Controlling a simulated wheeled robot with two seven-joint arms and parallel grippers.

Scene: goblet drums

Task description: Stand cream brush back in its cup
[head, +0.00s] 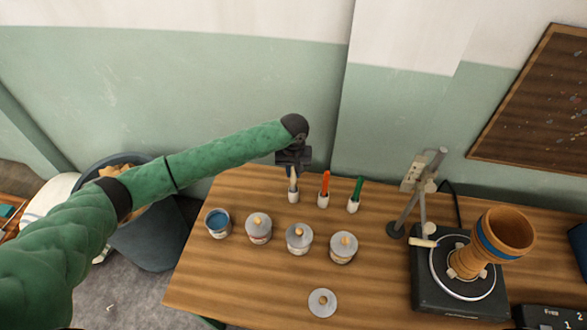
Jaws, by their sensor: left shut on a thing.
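My left gripper (293,162) reaches in from the left and points down at the back of the wooden table. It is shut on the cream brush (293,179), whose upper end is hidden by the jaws. The brush looks upright, with its lower end at the mouth of a small white cup (293,196). I cannot tell how deep it sits in the cup. My right gripper is not in view.
Beside it stand white cups with an orange brush (325,184) and a green brush (357,189). In front are an open blue pot (218,224) and several lidded pots (299,237).

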